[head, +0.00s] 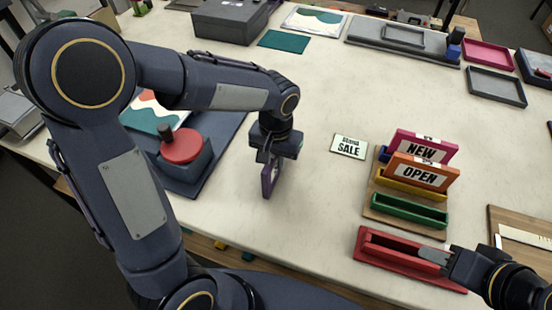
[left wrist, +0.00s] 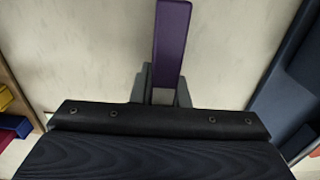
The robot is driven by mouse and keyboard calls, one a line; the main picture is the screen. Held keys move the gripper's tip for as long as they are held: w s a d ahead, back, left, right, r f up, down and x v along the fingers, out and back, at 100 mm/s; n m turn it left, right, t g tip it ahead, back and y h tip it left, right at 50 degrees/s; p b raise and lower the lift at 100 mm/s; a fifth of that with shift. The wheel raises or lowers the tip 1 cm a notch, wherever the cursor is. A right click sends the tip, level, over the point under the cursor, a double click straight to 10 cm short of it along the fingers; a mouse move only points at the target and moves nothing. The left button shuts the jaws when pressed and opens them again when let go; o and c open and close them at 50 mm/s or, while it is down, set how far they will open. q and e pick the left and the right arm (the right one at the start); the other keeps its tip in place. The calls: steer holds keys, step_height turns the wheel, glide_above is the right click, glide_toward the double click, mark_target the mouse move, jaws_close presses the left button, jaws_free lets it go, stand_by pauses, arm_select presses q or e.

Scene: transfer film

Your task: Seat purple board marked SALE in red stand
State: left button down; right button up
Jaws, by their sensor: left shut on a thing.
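The purple board (head: 267,182) hangs upright from my left gripper (head: 270,158), above the table left of centre. Its face is seen at a steep angle, so no SALE marking can be read. In the left wrist view the purple board (left wrist: 172,45) shows edge-on between the two fingers of my left gripper (left wrist: 163,88), which is shut on it. The red stand (head: 385,250) lies at the front right of the table, its slot empty where visible. My right gripper (head: 436,258) is at the stand's right end; its fingers overlap the stand, and their gap is hidden.
A wooden tray (head: 385,212) beyond the red stand holds an empty green stand (head: 409,211), an orange OPEN board (head: 420,172) and a pink NEW board (head: 428,144). A SALE card (head: 349,147) lies flat. Table between left gripper and red stand is clear.

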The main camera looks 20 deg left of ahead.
arm_select(q)
steer(key=shift+f, duration=0.2)
steer(key=c, duration=1.4)
jaws_free()
steer(key=shift+r, duration=0.1)
